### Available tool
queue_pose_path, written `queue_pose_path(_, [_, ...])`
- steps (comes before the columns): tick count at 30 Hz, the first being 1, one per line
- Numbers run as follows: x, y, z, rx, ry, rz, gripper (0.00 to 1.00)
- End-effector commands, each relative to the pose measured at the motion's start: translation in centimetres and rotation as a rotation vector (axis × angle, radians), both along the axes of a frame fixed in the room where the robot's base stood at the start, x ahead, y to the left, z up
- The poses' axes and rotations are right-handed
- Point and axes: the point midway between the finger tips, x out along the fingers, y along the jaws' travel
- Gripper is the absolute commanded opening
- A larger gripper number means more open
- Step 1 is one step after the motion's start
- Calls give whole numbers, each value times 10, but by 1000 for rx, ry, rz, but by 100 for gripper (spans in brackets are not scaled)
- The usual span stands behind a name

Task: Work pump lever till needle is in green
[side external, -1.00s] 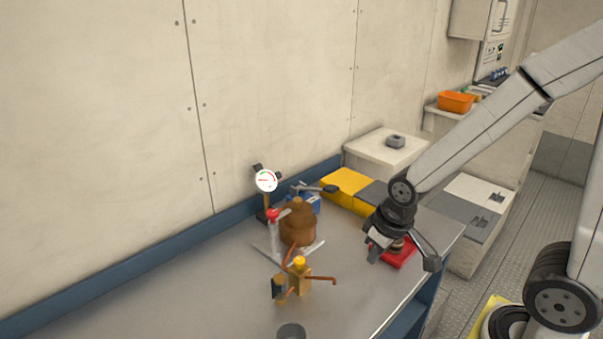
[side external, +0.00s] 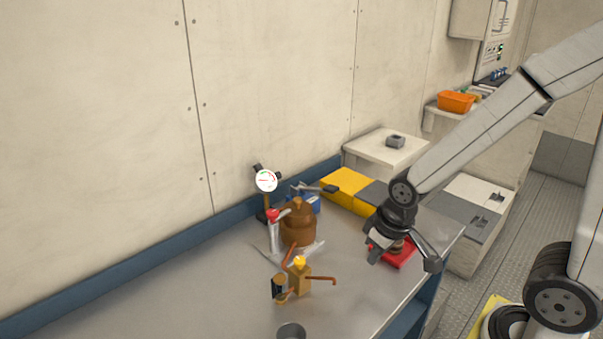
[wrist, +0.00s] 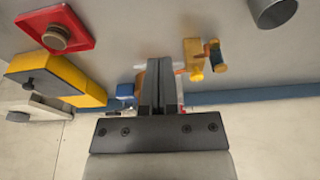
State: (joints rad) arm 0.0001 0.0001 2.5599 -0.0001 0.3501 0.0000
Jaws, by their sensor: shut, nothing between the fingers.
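A round white gauge (side external: 266,180) with red and green marks stands on a post at the back of the bench. Its needle is too small to read surely. A blue unit (side external: 306,203) with a dark lever (side external: 320,188) stands to its right, partly hidden by the brown pot; it looks like the pump. The blue unit also shows in the wrist view (wrist: 125,90). My gripper (side external: 373,255) is shut and empty, above the bench, to the right of and apart from the lever. Its closed fingers show in the wrist view (wrist: 159,78) and hide part of the bench items.
A brown pot (side external: 297,225), a red-topped clear stand (side external: 274,235) and a brass fitting (side external: 300,280) with copper pipes stand near the gauge. A red tray (side external: 400,258) lies beside my gripper. Yellow-and-grey boxes (side external: 346,185) line the back. The left bench is clear.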

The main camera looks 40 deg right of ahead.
Motion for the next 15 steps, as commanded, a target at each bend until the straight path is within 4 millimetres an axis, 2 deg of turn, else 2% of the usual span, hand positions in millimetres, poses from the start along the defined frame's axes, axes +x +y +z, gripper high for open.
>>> queue_pose_path(8, [13,-4,5,-1,-1,-2,0])
queue_pose_path(15, [48,-16,18,-4,4,-8,0])
